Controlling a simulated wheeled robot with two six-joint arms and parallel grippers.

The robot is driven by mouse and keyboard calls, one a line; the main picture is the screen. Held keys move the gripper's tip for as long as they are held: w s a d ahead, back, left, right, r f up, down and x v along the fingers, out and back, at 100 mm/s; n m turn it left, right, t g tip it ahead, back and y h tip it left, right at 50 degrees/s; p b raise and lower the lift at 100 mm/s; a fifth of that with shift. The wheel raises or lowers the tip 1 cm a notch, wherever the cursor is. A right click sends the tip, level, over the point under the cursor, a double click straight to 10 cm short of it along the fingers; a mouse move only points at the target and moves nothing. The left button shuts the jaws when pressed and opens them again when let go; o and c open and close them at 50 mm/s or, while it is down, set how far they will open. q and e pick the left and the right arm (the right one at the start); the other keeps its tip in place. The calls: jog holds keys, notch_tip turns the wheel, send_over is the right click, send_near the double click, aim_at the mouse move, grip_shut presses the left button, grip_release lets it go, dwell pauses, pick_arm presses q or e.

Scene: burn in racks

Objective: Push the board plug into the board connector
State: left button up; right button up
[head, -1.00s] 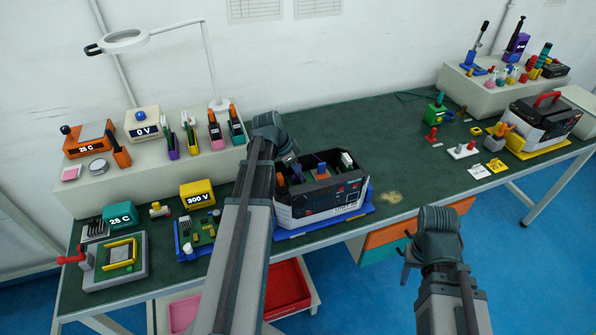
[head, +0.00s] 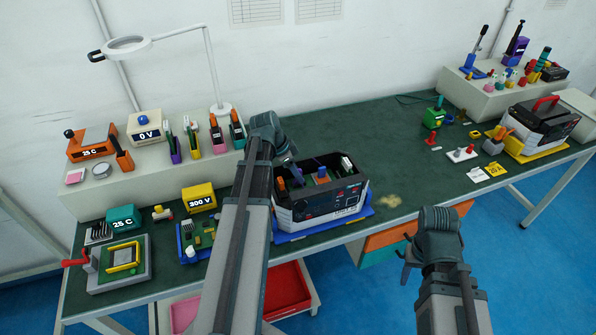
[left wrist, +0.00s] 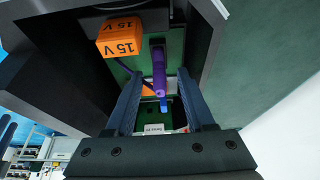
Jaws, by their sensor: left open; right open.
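The open black unit (head: 345,202) stands on a blue base at the bench's front edge. My left gripper (left wrist: 159,80) reaches into it, open, with one finger on each side of a purple piece (left wrist: 158,70), which looks like the board plug. A small blue piece (left wrist: 163,104) lies just below it between the fingers. It may be the board connector, but I cannot tell whether the two touch. Both sit over a green board (left wrist: 174,48).
An orange 15 V block (left wrist: 120,38) sits inside the unit close to the left finger, and dark walls close in on both sides. A yellow 300 V block (head: 199,197) and a small blue-edged board (head: 196,240) lie left of the unit.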

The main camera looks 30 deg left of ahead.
pick_arm(q)
jog(key=p+v, duration=0.9)
jog(key=v, duration=0.2)
jog(key=shift+r+p, duration=0.3)
jog(key=shift+p, duration=0.05)
jog(key=d+n, duration=0.1)
jog(key=d, duration=0.3)
jog(key=s+d+f+n+g, duration=0.1)
jog(key=d, duration=0.3)
jog(key=s+d+n+y, duration=0.1)
jog(key=d, duration=0.4)
jog(key=shift+s+f+g, duration=0.1)
jog(key=shift+f+g, duration=0.05)
jog(key=shift+g, duration=0.25)
jog(key=s+d+f+y+b, duration=0.1)
jog(key=s+d, duration=0.2)
jog(key=d, duration=0.4)
jog(key=s+d+f+g+y+b, duration=0.1)
jog(key=s+d, duration=0.3)
jog(key=d, duration=0.3)
jog(key=s+d+f+n+g+y+b, duration=0.1)
jog(key=s+d+f, duration=0.1)
jog(key=d, duration=0.5)
jog(key=shift+s+b, duration=0.3)
jog(key=shift+s, duration=0.35)
jog(key=shift+o, duration=0.3)
